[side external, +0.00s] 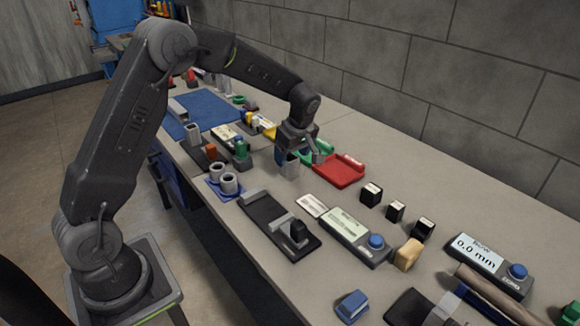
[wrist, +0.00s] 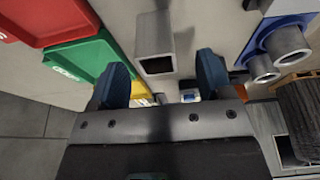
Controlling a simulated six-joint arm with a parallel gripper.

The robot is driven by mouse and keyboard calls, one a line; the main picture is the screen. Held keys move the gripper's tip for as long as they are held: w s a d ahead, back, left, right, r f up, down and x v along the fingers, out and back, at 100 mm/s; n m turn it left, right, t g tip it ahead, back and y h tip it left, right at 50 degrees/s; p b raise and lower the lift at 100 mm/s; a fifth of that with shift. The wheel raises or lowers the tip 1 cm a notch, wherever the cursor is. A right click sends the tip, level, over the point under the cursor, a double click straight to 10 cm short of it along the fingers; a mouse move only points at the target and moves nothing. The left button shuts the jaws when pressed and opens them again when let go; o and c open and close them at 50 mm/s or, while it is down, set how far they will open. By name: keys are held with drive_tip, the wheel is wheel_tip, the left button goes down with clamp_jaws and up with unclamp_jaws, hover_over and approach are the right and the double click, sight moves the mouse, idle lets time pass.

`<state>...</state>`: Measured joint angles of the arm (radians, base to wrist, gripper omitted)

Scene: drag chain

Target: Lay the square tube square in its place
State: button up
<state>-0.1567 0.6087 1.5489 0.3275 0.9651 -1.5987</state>
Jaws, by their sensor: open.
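A grey square tube (side external: 289,168) stands upright on the bench below my gripper (side external: 300,155) in the side view. In the wrist view the tube (wrist: 154,38) shows its open square end between my fingers, slightly ahead of them. My gripper (wrist: 169,80) is open, its two dark blue fingers apart, with no visible contact on the tube. A display reading 0.0 mm (side external: 477,247) stands at the right of the bench. Its label seems to say skew. Which spot is the tube's place, I cannot tell.
A red tray (side external: 338,170) and a green tray (wrist: 85,65) lie close beside the gripper. A blue base holds two round tubes (side external: 229,184). A dark plate with grey blocks (side external: 265,212) lies nearer the front edge. Small black blocks (side external: 371,194) stand to the right.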

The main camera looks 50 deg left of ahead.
sight(289, 164)
drive_tip(key=x, duration=0.5)
drive_tip(key=shift+w+a, duration=0.2)
drive_tip(key=shift+a, duration=0.1)
drive_tip(key=c, duration=1.2)
